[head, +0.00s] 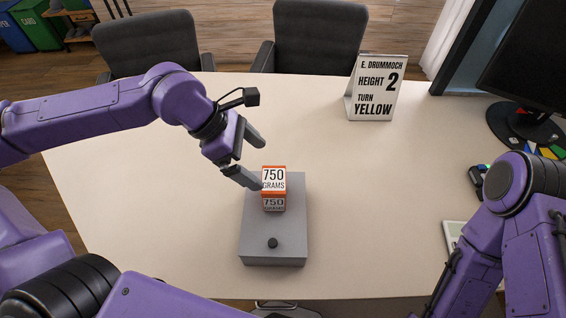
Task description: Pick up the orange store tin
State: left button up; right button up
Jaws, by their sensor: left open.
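The orange store tin (274,197) is a small box-shaped tin with white labels reading "750 GRAMS" on its top and front. It sits on a grey box (288,233) with a black knob (272,243) near its front. My left gripper (258,167) is open, coming from the upper left, just behind and left of the tin. Its lower finger overlaps the tin's left edge in the picture; I cannot tell whether they touch. Nothing is between its fingers. My right arm shows at the right edge, but its gripper does not.
A white sign (376,88) reading "E. A monitor (530,70) and small items are at the right. Two dark chairs (148,45) stand behind the table (130,190). The tabletop around the grey box is clear.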

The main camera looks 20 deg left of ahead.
aim_at(271, 179)
pick_arm(q)
jog(key=x, duration=1)
jog(key=shift+s+f, duration=0.1)
jog(key=shift+s, duration=0.3)
jog(key=c, duration=1.6)
